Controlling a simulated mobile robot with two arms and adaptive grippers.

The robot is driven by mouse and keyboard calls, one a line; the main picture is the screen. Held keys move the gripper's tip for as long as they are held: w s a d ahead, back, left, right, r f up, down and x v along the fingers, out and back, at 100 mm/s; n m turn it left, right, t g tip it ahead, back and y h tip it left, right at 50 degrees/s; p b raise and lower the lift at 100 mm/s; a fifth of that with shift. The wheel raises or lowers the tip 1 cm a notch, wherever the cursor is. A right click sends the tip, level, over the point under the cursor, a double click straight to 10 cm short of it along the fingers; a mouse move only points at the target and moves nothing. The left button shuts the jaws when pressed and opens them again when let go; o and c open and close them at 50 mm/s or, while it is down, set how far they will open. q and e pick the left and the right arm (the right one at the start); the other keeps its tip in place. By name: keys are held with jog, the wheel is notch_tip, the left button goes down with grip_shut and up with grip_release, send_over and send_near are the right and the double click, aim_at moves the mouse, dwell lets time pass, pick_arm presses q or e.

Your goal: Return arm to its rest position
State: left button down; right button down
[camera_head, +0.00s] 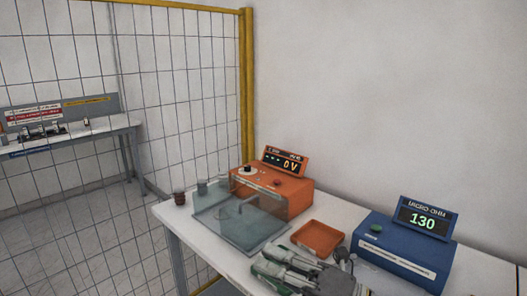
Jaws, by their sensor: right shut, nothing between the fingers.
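My right gripper (268,264) is at the bottom centre, low over the front of the white table (180,222). Its fingers are shut and empty and point to the left. It is in front of the orange tray (318,238) and to the left of the blue meter box. I cannot tell how high it is above the table. My left gripper is not in view.
An orange device (285,187) reading 0 V stands behind a clear box (240,222). A blue meter (405,250) reads 130. Small dark and grey jars (179,197) stand at the left corner. A yellow-framed mesh fence (246,90) runs behind on the left.

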jog(key=w+d+f+m+t+h, duration=0.1)
jog(key=w+d+m+t+h, duration=0.1)
jog(key=d+m+t+h, duration=0.6)
jog(key=w+d+f+m+t+h, duration=0.15)
jog(key=d+m+t+h, duration=0.3)
jog(key=m, duration=0.75)
jog(key=s+d+f+m+g+h, duration=0.35)
jog(key=f+m, duration=0.25)
jog(key=f, duration=0.3)
jog(key=s+d+f+m+g+h, duration=0.3)
jog(key=d+f+m+g+h, duration=0.15)
jog(key=f, duration=0.45)
jog(key=s+a+f+m+g+y, duration=0.1)
jog(key=s+f+m+g, duration=0.1)
jog(key=s+f+g, duration=0.6)
jog(key=s+a+f+m+g+y, duration=0.15)
jog(key=s+f, duration=0.25)
jog(key=s, duration=0.8)
notch_tip(320, 180, down, 28)
jog(key=s+d+g, duration=0.1)
jog(key=s, duration=0.1)
jog(key=s+d+f+g+h, duration=0.1)
jog(key=s+d+f, duration=0.2)
jog(key=s+f, duration=1.1)
jog(key=shift+s+f, duration=0.4)
jog(key=shift+s, duration=0.65)
